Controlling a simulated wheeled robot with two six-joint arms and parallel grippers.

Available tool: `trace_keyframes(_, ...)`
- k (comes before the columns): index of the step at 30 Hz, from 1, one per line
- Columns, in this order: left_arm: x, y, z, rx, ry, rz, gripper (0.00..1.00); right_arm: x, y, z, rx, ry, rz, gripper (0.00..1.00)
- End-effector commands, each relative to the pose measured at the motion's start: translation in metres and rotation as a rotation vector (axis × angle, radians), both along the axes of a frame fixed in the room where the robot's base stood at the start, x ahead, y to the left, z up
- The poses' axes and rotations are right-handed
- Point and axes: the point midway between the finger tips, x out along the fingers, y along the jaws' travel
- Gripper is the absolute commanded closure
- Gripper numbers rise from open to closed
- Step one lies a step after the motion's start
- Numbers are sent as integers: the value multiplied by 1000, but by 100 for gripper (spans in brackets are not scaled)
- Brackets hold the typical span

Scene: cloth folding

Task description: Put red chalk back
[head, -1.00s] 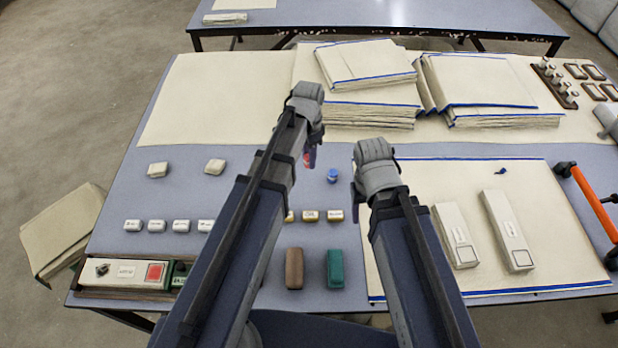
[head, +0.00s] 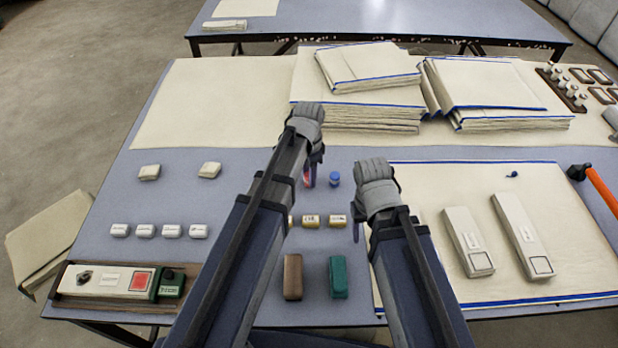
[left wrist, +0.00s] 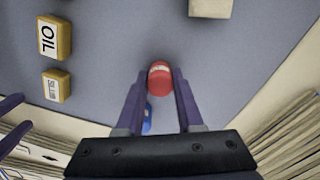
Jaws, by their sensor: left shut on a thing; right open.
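The red chalk (left wrist: 159,78) is a short red cylinder between the fingertips of my left gripper (left wrist: 160,84) in the left wrist view. The gripper is shut on it. In the head view a bit of the red chalk (head: 306,176) shows below my left gripper (head: 313,172), mostly hidden by the arm. I cannot tell whether it touches the table. A blue chalk (head: 333,179) stands just right of it, and it also shows partly hidden behind the fingers (left wrist: 147,118). My right gripper (head: 357,218) is open and empty, right of the blue chalk.
Yellow labelled blocks (head: 311,221) lie nearer me, with a brown block (head: 293,277) and a green block (head: 338,277). White blocks (head: 145,230) line the left. Cloth stacks (head: 365,105) fill the back. A cream cloth (head: 420,190) with two long boxes lies right.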

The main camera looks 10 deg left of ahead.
Motion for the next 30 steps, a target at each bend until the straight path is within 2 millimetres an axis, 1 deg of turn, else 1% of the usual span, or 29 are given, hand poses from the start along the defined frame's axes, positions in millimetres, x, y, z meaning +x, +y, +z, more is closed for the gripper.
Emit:
trace_keyframes(6, 0, 0, -4, 0, 0, 0, 100, 0, 0, -4, 0, 0, 0, 41)
trace_keyframes(7, 0, 0, -3, 0, 0, 0, 63, 0, 0, -3, 0, 0, 0, 41)
trace_keyframes(12, 0, 0, -2, 0, 0, 0, 44, 0, 0, -2, 0, 0, 0, 41)
trace_keyframes(15, 0, 0, -2, 0, 0, 0, 34, 0, 0, -2, 0, 0, 0, 41)
trace_keyframes(24, 0, 0, -1, 0, 0, 0, 34, 0, 0, -1, 0, 0, 0, 41)
trace_keyframes(30, 0, 0, 10, 0, 0, 0, 34, 0, 0, 10, 0, 0, 0, 41)
